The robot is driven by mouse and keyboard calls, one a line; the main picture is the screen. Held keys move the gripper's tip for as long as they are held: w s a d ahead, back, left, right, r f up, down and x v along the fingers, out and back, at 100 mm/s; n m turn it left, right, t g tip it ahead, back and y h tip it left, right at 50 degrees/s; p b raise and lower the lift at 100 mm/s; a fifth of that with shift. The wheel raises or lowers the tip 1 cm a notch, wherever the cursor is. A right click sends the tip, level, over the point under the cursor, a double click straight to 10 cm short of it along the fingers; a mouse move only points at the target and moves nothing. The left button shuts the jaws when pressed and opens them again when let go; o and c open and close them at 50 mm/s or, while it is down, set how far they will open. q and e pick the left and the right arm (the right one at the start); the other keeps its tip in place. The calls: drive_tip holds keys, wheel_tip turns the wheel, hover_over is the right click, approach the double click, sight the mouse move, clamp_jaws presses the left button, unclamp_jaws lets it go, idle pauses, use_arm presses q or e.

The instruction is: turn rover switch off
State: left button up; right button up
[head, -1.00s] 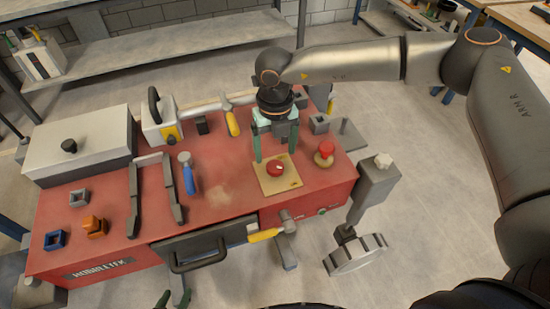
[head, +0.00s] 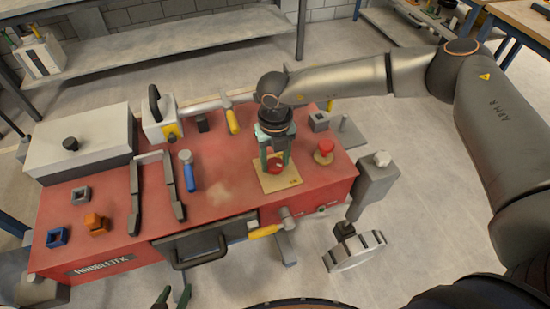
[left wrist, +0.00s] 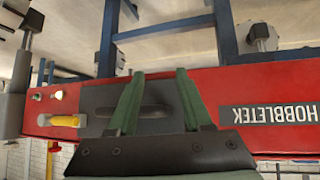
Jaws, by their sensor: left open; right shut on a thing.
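The rover is a red box body (head: 215,200) marked HOBBLETEK; its front also shows upside down in the left wrist view (left wrist: 70,105). On its top right lies a tan plate (head: 290,184) with a round red rotary switch (head: 274,169). My right gripper (head: 275,166) points down over the plate, its green fingers shut on the red switch, partly hiding it. My left gripper (head: 172,297) is open and empty at the bottom edge of the head view. In the left wrist view my left gripper (left wrist: 157,85) shows its fingers apart in front of the rover's drawer handle (left wrist: 135,111).
A red mushroom button (head: 323,147) stands right of the plate. A yellow-handled tool (head: 265,231) sticks out at the front edge. A blue-handled tool (head: 187,172), an orange block (head: 95,224) and a grey case (head: 80,145) lie to the left. A wheel (head: 355,252) is at front right.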

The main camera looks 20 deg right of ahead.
clamp_jaws()
